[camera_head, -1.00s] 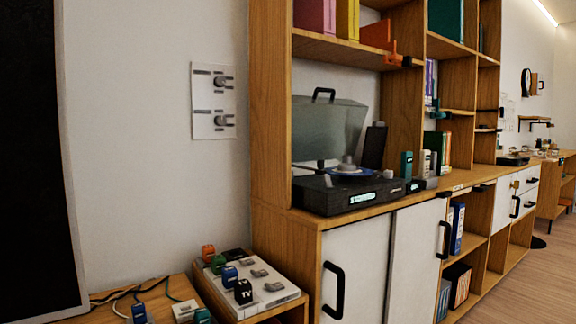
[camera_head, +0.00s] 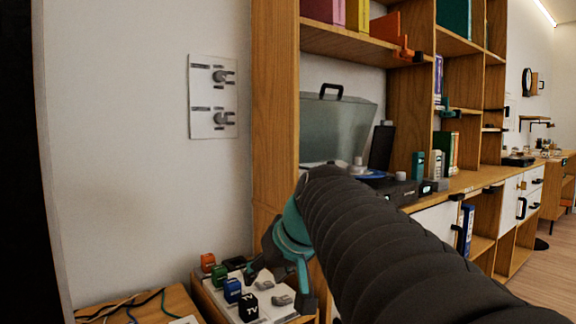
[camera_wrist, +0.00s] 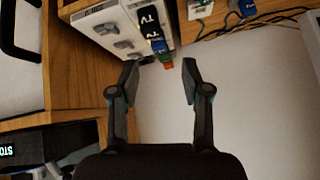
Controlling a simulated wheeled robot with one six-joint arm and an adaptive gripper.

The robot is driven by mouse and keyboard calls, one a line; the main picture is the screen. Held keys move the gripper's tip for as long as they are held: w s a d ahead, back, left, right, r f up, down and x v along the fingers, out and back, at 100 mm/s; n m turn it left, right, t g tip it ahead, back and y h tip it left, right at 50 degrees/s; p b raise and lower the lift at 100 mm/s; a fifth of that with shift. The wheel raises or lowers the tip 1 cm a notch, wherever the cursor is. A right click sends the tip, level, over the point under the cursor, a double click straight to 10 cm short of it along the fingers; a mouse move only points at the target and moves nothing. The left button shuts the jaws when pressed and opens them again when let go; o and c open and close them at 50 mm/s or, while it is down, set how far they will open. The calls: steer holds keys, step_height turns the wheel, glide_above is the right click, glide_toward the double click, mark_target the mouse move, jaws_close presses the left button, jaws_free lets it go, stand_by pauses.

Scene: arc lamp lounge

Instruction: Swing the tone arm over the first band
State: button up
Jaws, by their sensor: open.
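The turntable (camera_head: 402,192) stands on the shelf unit's counter with its smoky lid (camera_head: 333,125) raised. My arm crosses in front and hides most of it; a sliver of blue disc (camera_head: 368,175) shows. I cannot make out the tone arm for certain. The turntable's dark front with a lit display also shows at the lower left of the wrist view (camera_wrist: 35,147). My gripper (camera_head: 278,277) is open and empty, lower and left of the turntable, pointing down near the white switch box. In the wrist view its fingertips (camera_wrist: 160,80) are apart with nothing between them.
The white switch box (camera_head: 272,300) with coloured plugs and a black TV tag sits on a low wooden table, close to my fingers. Loose cables (camera_head: 125,303) lie left. The shelf unit's side panel (camera_head: 275,110) stands beside my gripper. A wall plate (camera_head: 213,97) hangs left.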

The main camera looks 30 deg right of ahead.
steer(key=w+d+r+t, duration=0.3)
steer(key=w+d+r, duration=0.2)
steer(key=d+r, duration=0.7)
steer(key=t+h, duration=0.2)
glide_toward(331, 163)
steer(key=shift+n, duration=0.4)
steer(key=x, duration=0.7)
steer(key=b+x, duration=0.1)
steer(key=x, duration=0.3)
steer(key=shift+d+r, duration=0.1)
steer(key=shift+d, duration=0.2)
jaws_close()
